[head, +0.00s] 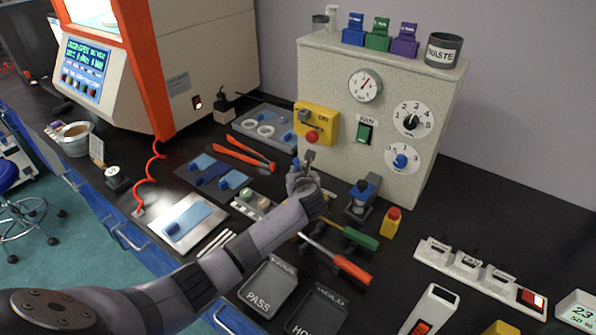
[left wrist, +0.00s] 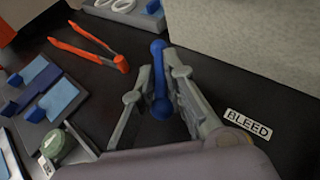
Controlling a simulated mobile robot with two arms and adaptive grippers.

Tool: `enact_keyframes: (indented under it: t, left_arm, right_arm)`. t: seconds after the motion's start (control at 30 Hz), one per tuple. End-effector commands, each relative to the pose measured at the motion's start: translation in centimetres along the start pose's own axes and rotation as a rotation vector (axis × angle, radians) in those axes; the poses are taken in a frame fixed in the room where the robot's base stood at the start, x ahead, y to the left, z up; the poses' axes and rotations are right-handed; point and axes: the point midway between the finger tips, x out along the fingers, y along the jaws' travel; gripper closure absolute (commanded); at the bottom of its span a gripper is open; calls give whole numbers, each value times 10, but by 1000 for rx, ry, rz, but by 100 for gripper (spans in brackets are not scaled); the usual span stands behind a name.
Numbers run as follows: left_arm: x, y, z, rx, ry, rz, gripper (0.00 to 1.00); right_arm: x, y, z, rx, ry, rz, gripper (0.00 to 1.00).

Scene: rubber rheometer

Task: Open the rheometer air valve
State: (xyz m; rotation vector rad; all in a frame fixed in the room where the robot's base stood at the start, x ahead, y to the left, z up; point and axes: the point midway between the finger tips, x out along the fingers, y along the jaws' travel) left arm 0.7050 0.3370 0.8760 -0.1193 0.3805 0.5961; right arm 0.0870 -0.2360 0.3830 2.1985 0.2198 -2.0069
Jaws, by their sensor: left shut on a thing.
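My left gripper (head: 303,176) reaches down to the black bench in front of the beige control box (head: 425,78). In the left wrist view the left gripper (left wrist: 163,92) is shut on a slim blue lever (left wrist: 158,52), with a finger on each side. The lever's rounded far end sticks out beyond the fingers; what it is mounted on is hidden. In the head view the gripper mostly covers it. A white BLEED label (left wrist: 248,124) lies on the bench right of the gripper. The rheometer (head: 118,80), with orange trim and a lit display, stands at the left. My right gripper is not in view.
Orange-handled pliers (head: 245,153) lie left of the gripper. A blue-topped clamp-like device (head: 362,196) and a yellow bottle (head: 391,221) stand to its right. Green- and red-handled tools (head: 338,260) and PASS (head: 268,288) and HOLD trays (head: 318,311) lie nearer.

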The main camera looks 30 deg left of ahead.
Motion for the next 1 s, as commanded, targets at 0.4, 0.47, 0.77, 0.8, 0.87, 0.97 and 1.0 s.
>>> enact_keyframes:
  t: [0.4, 0.47, 0.77, 0.8, 0.87, 0.97, 1.0]
  left_arm:
    - [0, -2, -1, -22, 2, 60, 100]
    - [0, -3, -1, -31, 3, 82, 100]
    - [1, -7, -3, -111, 4, 276, 100]
    - [2, -8, -3, -122, 3, 303, 100]
    - [2, -9, -3, -140, 2, 344, 100]
    - [3, -10, -4, -165, 2, 405, 100]
    - [3, -10, -4, -173, 2, 426, 100]
  right_arm:
    - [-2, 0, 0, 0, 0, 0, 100]
    - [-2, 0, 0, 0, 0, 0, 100]
    - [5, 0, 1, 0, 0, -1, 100]
    - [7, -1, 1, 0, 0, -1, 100]
    - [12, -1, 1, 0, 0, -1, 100]
    - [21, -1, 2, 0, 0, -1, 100]
    - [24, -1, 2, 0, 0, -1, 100]
